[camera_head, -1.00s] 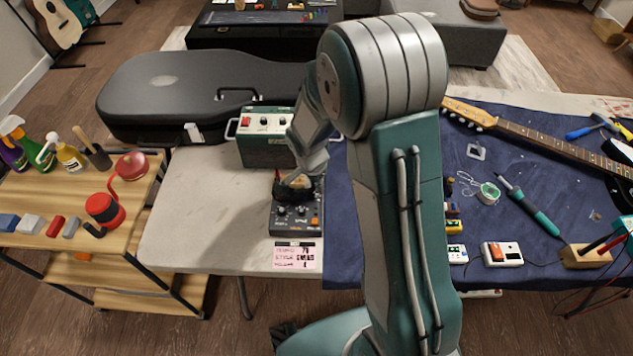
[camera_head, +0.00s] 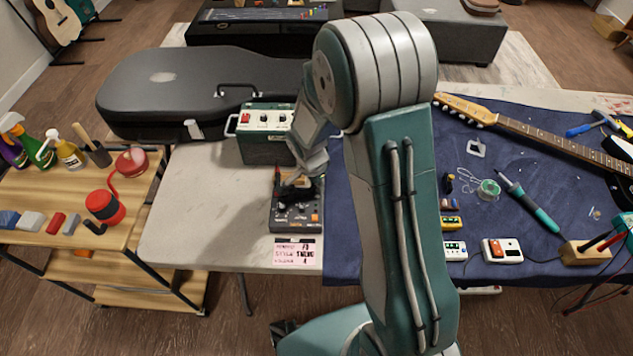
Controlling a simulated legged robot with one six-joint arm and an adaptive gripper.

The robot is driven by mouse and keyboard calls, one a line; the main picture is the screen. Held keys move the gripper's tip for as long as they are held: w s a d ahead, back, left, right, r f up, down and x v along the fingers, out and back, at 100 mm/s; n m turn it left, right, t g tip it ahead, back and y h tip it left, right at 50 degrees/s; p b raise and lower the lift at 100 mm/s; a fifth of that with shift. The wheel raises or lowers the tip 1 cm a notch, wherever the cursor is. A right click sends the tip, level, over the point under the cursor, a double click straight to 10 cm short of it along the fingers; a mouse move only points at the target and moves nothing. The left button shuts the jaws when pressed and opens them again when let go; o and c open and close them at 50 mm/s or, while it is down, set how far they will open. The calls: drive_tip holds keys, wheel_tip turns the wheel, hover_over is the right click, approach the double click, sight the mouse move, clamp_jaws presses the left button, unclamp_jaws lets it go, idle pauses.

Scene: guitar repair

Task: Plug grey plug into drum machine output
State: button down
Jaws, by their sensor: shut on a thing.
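The drum machine (camera_head: 310,217) is a dark box with knobs and an orange button, lying near the front of the pale table. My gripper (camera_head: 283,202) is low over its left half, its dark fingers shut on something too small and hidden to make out. The fingers seem to be at the panel; I cannot tell whether they touch it. They cover the left knobs. I cannot pick out the grey plug or the output socket. A thin red strip (camera_head: 277,174) shows just behind the fingers, at the drum machine's back left.
A green amplifier (camera_head: 264,150) stands close behind the drum machine, before a black guitar case (camera_head: 180,85). A pink display card (camera_head: 295,251) lies in front. A blue mat (camera_head: 400,255) with pedals and a guitar neck (camera_head: 530,131) is right. The table's left part is clear.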

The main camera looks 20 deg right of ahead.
drive_tip(key=c, duration=0.6)
unclamp_jaws()
drive_tip(key=o, duration=0.4)
drive_tip(key=shift+o, duration=0.2)
drive_tip(key=shift+r, duration=3.95)
